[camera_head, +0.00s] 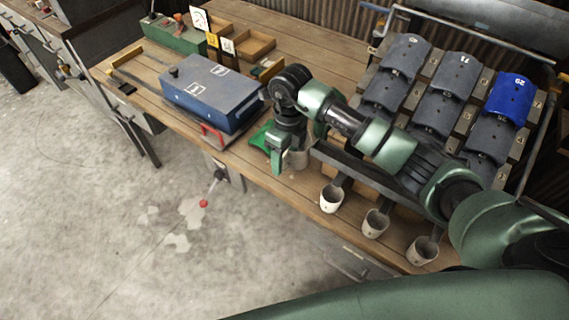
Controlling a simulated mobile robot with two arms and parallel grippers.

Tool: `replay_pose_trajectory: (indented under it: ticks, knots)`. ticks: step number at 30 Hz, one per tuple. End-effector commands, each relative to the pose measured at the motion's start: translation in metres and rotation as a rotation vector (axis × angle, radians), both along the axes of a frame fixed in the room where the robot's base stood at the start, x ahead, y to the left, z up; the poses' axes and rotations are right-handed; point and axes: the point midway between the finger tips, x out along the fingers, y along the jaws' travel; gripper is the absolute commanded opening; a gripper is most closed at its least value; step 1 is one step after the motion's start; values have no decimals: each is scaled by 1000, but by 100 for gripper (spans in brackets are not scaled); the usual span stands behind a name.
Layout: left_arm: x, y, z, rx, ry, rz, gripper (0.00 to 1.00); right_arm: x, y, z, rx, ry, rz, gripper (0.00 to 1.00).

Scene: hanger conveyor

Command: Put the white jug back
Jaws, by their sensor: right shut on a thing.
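My right arm reaches in from the right. Its gripper (285,158) points down at the front part of the workbench, with a green finger in front. It is shut on a pale jug (299,159), which is mostly hidden by the gripper and arm. I cannot tell whether the jug touches the bench. My left gripper is not in view.
A blue box (212,92) lies left of the gripper, with a green piece (261,134) between. A rack of dark plates with one blue plate (510,98) stands at the back right. Wooden trays (254,45) sit behind. A red-tipped lever (204,203) juts out below the bench.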

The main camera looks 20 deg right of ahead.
Motion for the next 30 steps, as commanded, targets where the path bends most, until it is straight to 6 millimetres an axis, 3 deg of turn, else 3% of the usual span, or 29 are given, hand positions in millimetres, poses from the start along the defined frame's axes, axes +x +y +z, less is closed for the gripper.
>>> replay_pose_trajectory:
  ticks: [9, 20, 21, 22, 30]
  knots:
    - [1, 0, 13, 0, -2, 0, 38, -1, 0, -33, 0, 2, -1, 0]
    - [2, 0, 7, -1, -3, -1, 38, 0, 0, -40, -2, -1, 0, 0]
    - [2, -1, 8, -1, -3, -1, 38, 0, 0, -38, -1, -1, 0, 61]
    - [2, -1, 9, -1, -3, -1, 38, 0, 0, -38, -1, -1, 0, 69]
    - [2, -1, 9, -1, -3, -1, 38, 0, 0, -38, -1, 0, 0, 71]
